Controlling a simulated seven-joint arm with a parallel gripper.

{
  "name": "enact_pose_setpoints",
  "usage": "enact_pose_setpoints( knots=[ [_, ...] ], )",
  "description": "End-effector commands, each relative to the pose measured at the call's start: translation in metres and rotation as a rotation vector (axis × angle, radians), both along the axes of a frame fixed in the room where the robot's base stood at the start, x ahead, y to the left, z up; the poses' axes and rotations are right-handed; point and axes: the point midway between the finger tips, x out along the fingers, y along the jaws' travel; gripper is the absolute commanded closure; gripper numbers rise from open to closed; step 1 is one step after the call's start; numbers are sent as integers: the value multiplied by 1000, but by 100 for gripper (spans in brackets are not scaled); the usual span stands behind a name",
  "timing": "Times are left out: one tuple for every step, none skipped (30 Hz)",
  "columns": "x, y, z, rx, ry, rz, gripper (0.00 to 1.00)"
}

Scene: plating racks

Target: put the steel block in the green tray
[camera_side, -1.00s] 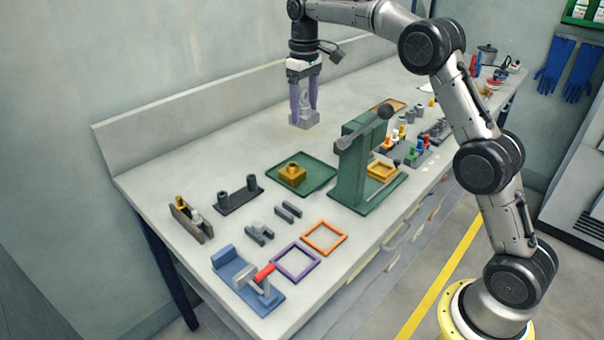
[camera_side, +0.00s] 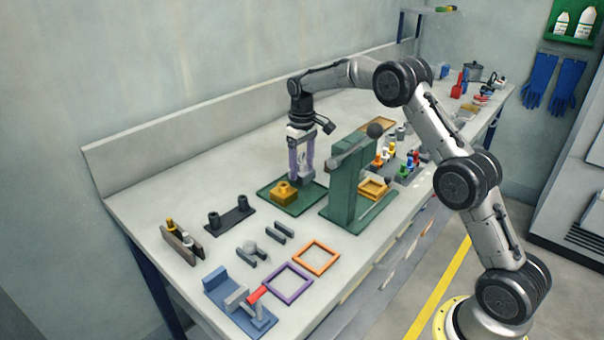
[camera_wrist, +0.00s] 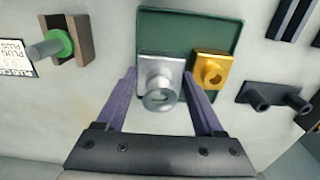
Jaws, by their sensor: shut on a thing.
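The steel block (camera_wrist: 158,72), grey with a round boss on top, is between the purple fingers of my gripper (camera_wrist: 160,104) in the wrist view. In the side view my gripper (camera_side: 302,172) is low at the back right part of the green tray (camera_side: 309,206), and its fingers partly hide the block. The green tray also shows in the wrist view (camera_wrist: 190,25), beyond the block. I cannot tell whether the block touches the tray floor.
A brass block (camera_side: 284,193) sits in the tray beside the steel block. A green press with a lever (camera_side: 345,185) stands close to the right of the tray. A dark plate with two posts (camera_side: 229,221) lies to the left.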

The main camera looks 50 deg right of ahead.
Motion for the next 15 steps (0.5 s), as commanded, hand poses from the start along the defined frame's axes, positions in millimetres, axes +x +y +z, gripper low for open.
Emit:
enact_pose_setpoints(
  knots=[
    [0,0,-7,0,1,0,100],
    [0,0,-11,0,0,0,100],
    [0,0,-16,0,1,0,100],
    [0,0,-19,0,0,0,100],
    [0,0,-22,0,-1,0,100],
    [0,0,-24,0,-1,0,100],
    [0,0,-24,0,-2,0,100],
    [0,0,-24,-1,-3,0,100],
    [1,0,-24,-1,-3,0,100],
    [1,0,-24,-1,-3,0,100],
    [1,0,-24,-1,-3,0,100],
    [1,0,-23,-1,-3,0,100],
    [1,0,-24,-1,-3,0,100],
    [1,0,-24,-1,-3,0,100],
    [1,0,-25,-1,-3,0,100]
  ],
)
